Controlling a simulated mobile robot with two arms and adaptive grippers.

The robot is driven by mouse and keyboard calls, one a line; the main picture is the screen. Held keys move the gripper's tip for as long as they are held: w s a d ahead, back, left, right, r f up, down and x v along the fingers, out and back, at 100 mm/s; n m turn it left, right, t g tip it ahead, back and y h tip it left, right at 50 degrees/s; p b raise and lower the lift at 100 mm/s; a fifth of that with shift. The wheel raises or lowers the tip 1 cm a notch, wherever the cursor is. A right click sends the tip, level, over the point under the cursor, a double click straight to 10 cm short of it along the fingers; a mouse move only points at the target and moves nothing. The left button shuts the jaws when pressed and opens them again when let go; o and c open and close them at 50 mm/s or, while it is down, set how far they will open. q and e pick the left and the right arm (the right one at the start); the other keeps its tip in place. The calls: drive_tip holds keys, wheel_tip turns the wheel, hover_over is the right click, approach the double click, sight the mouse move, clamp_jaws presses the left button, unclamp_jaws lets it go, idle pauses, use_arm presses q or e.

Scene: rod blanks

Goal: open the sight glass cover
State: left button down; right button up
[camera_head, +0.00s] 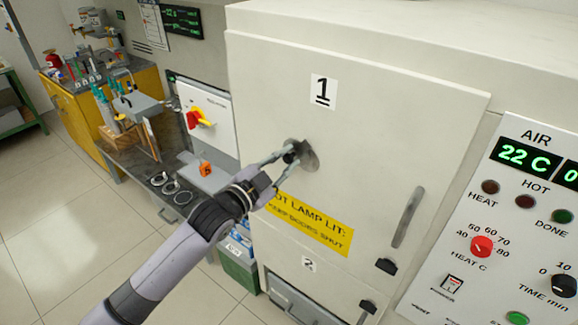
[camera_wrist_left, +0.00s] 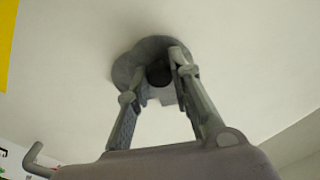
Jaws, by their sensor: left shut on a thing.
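The sight glass cover (camera_head: 311,159) is a round grey metal disc on the white oven door marked 1 (camera_head: 375,120). A small dark knob stands out from it. My left gripper (camera_head: 290,154) is at the cover, with its fingers shut on the knob. In the left wrist view, the fingertips of the left gripper (camera_wrist_left: 165,72) sit on both sides of the dark knob (camera_wrist_left: 159,75), in front of the grey cover (camera_wrist_left: 125,70). The fingers hide part of the cover, and I cannot tell whether any glass shows behind it. My right gripper is not in view.
A long door handle (camera_head: 408,217) is right of the yellow warning label (camera_head: 310,223). A control panel (camera_head: 500,230) is at the far right. A cluttered bench (camera_head: 140,150) with rings and an orange block (camera_head: 205,168) stands left. Open floor (camera_head: 60,220) lies at the left.

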use_arm(q)
drive_tip(key=shift+w+a+r+m+p, duration=0.15)
drive_tip(key=shift+a+r+m+p, duration=0.2)
drive_tip(key=shift+m, duration=0.8)
drive_tip(key=shift+w+a+r+m+p, duration=0.15)
drive_tip(key=shift+r+m, duration=0.3)
drive_tip(key=shift+m, duration=0.75)
drive_tip(key=shift+w+a+r+m+p, duration=0.15)
drive_tip(key=shift+w+r+m+p, duration=0.2)
drive_tip(key=shift+m, duration=0.8)
drive_tip(key=shift+s, duration=0.15)
drive_tip(key=c, duration=1.4)
unclamp_jaws()
drive_tip(key=shift+c, duration=0.2)
drive_tip(key=v, duration=1.2)
